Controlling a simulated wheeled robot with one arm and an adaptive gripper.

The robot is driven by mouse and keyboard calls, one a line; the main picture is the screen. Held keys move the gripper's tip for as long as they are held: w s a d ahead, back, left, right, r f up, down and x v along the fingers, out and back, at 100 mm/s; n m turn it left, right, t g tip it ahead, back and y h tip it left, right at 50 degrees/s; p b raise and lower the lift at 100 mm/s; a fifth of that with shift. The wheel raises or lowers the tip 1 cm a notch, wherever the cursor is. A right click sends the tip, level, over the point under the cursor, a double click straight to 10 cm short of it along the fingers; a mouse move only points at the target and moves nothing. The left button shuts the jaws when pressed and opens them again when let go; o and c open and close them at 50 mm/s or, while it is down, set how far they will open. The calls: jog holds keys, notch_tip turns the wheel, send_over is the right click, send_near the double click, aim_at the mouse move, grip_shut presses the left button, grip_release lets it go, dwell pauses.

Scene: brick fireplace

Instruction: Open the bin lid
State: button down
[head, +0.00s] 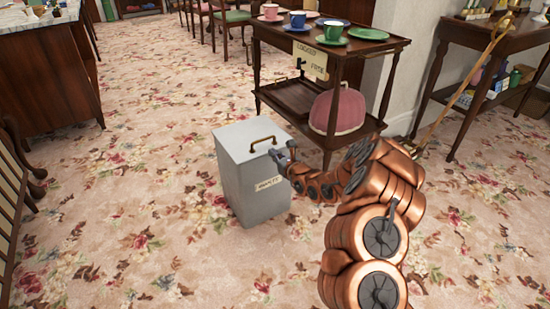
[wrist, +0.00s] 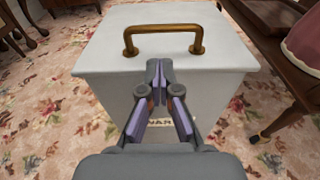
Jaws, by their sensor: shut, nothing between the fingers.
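The bin (head: 249,185) is a grey-white upright box on the carpet, with a paper label on its front. Its flat lid (head: 237,137) lies closed on top and bears a brass arched handle (head: 262,143). The lid (wrist: 100,55) and the handle (wrist: 163,30) also show in the wrist view. My gripper (head: 276,154) is at the bin's upper right side, close to the lid's edge. In the wrist view my gripper (wrist: 156,64) has its fingertips together and empty, in front of the handle and apart from it. I cannot tell whether the tips touch the lid's edge.
A wooden trolley (head: 290,98) with cups, plates and a pink dome (head: 338,110) stands behind and right of the bin. A side table (head: 490,35) is at the far right, a dark wooden cabinet (head: 50,80) at the left. The carpet left of the bin is clear.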

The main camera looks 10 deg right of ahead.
aim_at(265, 150)
jog(key=b+x, duration=0.1)
jog(key=x, duration=0.1)
jog(key=b+x, duration=0.1)
jog(key=x, duration=0.2)
jog(key=shift+w+a+f, duration=0.1)
jog(key=shift+w+f, duration=0.15)
jog(key=shift+w, duration=0.05)
jog(key=shift+w+a+r, duration=0.1)
jog(key=shift+w+a, duration=0.15)
jog(key=shift+w, duration=0.45)
jog(key=shift+r, duration=0.15)
